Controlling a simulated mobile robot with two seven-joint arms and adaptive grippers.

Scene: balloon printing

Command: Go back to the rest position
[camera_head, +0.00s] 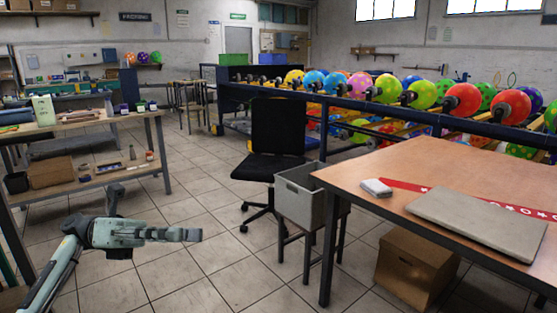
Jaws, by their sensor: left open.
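My left gripper (188,235) reaches in from the lower left of the head view, over the tiled floor. It is pale grey-green with a grey jaw end that points right. It is open, and I see nothing held in it. It is apart from the tables and the grey bin. My right gripper and arm are not in view.
A grey bin (300,194) and black chair (276,140) stand mid-floor. A workbench (75,126) is at left.

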